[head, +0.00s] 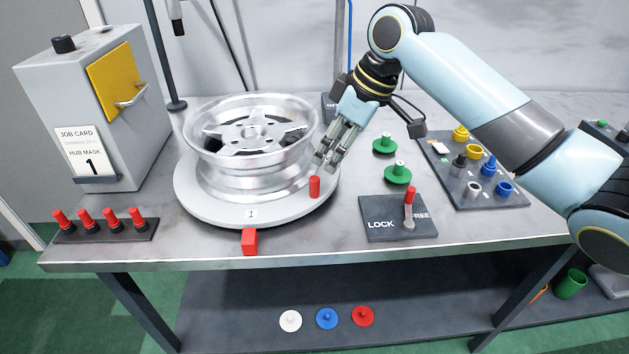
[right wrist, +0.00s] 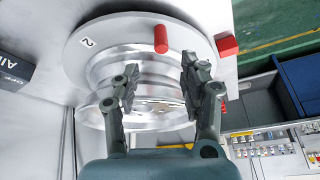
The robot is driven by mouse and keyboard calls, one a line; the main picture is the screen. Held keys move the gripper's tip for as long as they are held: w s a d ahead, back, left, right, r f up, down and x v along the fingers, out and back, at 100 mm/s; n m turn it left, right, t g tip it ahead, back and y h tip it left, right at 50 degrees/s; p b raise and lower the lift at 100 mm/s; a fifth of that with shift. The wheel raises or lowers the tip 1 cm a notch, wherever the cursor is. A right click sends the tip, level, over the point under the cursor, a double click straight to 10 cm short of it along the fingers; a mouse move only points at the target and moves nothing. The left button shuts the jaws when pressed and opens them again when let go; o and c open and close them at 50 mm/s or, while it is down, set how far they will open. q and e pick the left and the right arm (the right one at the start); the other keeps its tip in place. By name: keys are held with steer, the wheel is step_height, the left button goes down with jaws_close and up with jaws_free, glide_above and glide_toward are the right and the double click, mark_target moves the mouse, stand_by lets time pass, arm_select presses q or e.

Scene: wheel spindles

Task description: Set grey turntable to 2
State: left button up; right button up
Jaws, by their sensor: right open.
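The grey turntable (head: 200,208) sits on the bench with a silver wheel (head: 250,140) on it. Its label 1 (head: 251,213) faces front, just above a red block (head: 250,241) at the bench edge. A label 2 (right wrist: 88,43) shows on the rim in the right wrist view. An upright red peg (head: 314,187) stands on the turntable's right side; it also shows in the right wrist view (right wrist: 160,38). My right gripper (head: 325,162) is open just above and behind the peg, with the peg beyond the gap between its fingertips. My left gripper is not in view.
A lever (head: 409,208) on the LOCK/FREE plate (head: 385,232) stands towards FREE. Two green knobs (head: 397,174) are behind it. A rack of red pegs (head: 105,228) and a job card box (head: 95,110) reading 1 are at left. A tray of coloured parts (head: 465,170) is at right.

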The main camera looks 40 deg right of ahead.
mark_target(317, 179)
steer(key=x, duration=0.9)
steer(key=shift+a+f, duration=0.1)
steer(key=shift+f, duration=0.05)
jaws_close()
